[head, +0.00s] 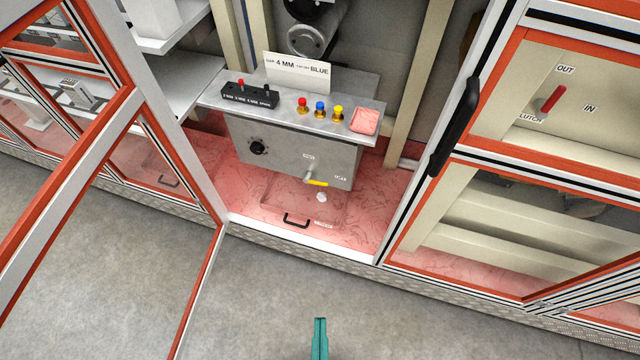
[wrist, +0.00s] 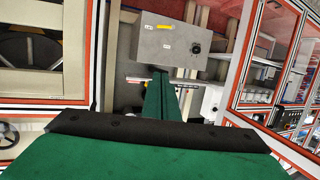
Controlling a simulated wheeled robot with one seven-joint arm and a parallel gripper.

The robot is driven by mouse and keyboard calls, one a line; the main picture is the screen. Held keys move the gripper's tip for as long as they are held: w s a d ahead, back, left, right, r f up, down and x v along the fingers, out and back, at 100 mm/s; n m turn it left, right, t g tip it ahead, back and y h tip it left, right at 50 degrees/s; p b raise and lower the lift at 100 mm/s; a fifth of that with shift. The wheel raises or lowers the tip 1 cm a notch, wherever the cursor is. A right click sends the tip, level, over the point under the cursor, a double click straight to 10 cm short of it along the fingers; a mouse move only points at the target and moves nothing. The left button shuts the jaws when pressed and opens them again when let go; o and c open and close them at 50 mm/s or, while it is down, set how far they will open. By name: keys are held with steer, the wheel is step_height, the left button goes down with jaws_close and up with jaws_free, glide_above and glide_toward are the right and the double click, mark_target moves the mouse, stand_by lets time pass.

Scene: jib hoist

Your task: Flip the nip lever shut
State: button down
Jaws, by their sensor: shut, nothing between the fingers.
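The nip lever (head: 316,182) has a yellow handle and sits low on the front of a grey control box (head: 270,155). The handle points right and slightly down, beside two small labels too small to read surely. In the wrist view the lever (wrist: 165,27) shows on the box near the top of the picture, which is turned over. My gripper (head: 319,322) is teal, shut and empty, over the grey floor in front of the open bay. It is clear of the lever. In the wrist view my shut gripper (wrist: 160,78) points toward the box.
An open orange-edged door (head: 105,165) stands at the left. At right, a closed panel has a red clutch lever (head: 552,98) and a black handle (head: 456,125). The box top carries coloured buttons (head: 320,108) and a sign (head: 297,72). A clear lidded bin (head: 297,218) lies below.

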steer(key=w+a+f+n+g, duration=0.1)
steer(key=w+a+f+n, duration=0.1)
steer(key=w+f+n, duration=0.75)
steer(key=w+a+f+n+g, duration=0.2)
steer(key=w+f+n, duration=0.4)
steer(key=f+n, duration=0.55)
steer(key=w+f+n+h, duration=0.1)
steer(key=w+n+h, duration=0.4)
steer(key=w+n, duration=0.8)
steer(key=w, duration=0.9)
steer(key=shift+w+d+f+t, duration=0.2)
steer(key=shift+w+d+t, duration=0.1)
steer(key=shift+d+t, duration=0.1)
steer(key=w+d, duration=0.2)
steer(key=w, duration=0.7)
steer(key=shift+d+r, duration=0.3)
